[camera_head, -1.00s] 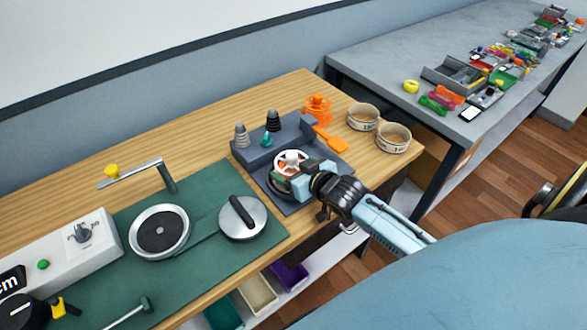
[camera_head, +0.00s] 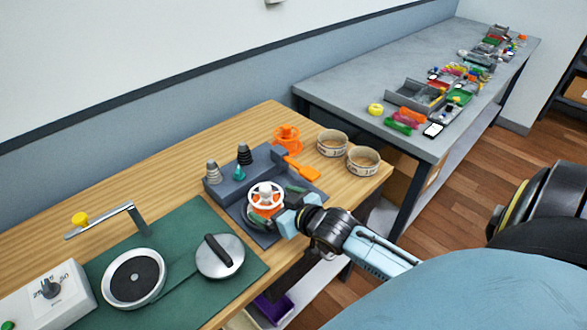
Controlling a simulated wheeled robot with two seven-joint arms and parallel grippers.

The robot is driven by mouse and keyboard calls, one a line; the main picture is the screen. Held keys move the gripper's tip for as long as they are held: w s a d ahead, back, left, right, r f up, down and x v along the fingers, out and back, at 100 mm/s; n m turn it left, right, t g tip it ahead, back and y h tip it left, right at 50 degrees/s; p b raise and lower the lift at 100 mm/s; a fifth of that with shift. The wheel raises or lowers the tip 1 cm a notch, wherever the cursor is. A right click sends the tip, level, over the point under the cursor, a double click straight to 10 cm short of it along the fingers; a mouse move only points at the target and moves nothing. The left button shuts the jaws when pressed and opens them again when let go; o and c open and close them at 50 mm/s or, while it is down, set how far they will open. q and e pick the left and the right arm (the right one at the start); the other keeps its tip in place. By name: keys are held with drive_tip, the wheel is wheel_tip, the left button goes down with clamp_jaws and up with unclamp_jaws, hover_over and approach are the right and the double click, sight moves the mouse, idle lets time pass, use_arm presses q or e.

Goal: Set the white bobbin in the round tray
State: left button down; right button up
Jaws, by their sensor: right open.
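The white bobbin (camera_head: 266,193), a spoked wheel shape, is at the dark grey fixture on the wooden bench, with orange showing at and below its middle. My right gripper (camera_head: 274,207) is open, with its fingers at the bobbin's near right side; one finger shows behind it and one in front. Whether they touch it I cannot tell. Two round, pale-walled trays with labels, one farther back (camera_head: 332,144) and one nearer (camera_head: 363,161), stand at the bench's right end; I cannot tell which is meant. My left gripper is out of view.
An orange spool (camera_head: 287,138) and an orange paddle (camera_head: 300,170) lie between fixture and trays. Cones (camera_head: 244,154) stand on the fixture's raised block (camera_head: 225,187). A green mat (camera_head: 180,265) with round devices is to the left; a grey table (camera_head: 400,70) stands behind right.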

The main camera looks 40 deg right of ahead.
drive_tip(key=v, duration=0.8)
drive_tip(key=shift+s+p, duration=0.15)
drive_tip(key=shift+p, duration=0.2)
drive_tip(key=shift+d, duration=0.1)
drive_tip(key=shift+c, duration=0.3)
idle(1.2)
